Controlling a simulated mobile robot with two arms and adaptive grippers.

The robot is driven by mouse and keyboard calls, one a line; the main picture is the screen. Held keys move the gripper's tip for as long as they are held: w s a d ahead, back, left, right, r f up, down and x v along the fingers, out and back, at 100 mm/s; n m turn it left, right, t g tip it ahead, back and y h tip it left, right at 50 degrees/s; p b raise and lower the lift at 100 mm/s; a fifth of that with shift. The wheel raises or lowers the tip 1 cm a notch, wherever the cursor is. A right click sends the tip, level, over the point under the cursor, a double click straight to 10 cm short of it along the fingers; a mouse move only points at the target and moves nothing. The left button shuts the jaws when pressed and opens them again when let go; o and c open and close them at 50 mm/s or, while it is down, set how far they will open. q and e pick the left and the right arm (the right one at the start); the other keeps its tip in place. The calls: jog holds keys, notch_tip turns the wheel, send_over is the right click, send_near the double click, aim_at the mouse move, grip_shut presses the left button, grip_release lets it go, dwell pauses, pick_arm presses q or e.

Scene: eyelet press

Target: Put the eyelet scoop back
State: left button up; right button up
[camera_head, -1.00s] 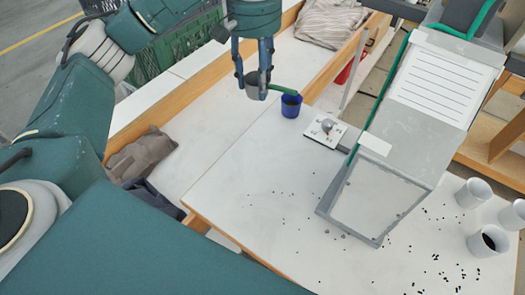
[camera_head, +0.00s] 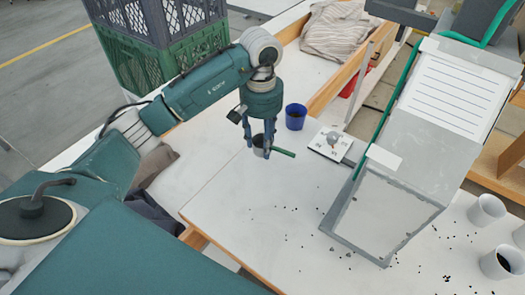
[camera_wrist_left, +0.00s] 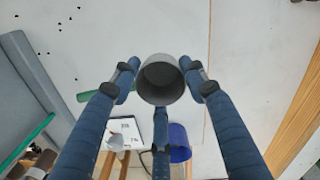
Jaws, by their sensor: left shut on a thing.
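The eyelet scoop is a grey metal cup (camera_head: 260,143) with a green handle (camera_head: 284,153) that points right in the head view. My left gripper (camera_head: 258,150) is shut on the scoop and holds it over the white table. In the left wrist view the scoop's cup (camera_wrist_left: 161,82) sits between the fingers, with its dark opening facing the camera. The green handle (camera_wrist_left: 98,96) is partly hidden behind a finger there. A blue cup (camera_head: 295,117) stands on the table behind the scoop, apart from it. My right gripper is not in view.
A grey press (camera_head: 390,200) stands on the table (camera_head: 240,205), with a white plate bearing a knob (camera_head: 333,140) beside it. White cups (camera_head: 486,210) stand at the right. Small dark eyelets lie scattered in front. A green crate (camera_head: 150,70) is at the back left.

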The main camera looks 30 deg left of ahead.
aim_at(262, 153)
pick_arm(q)
notch_tip(262, 153, down, 4)
jog(key=shift+f+p, duration=0.2)
jog(key=shift+p, duration=0.3)
jog(key=shift+f, duration=0.35)
jog(key=shift+f+b, duration=0.2)
jog(key=shift+b, duration=0.1)
jog(key=o, duration=1.2)
jog(key=shift+r, duration=0.1)
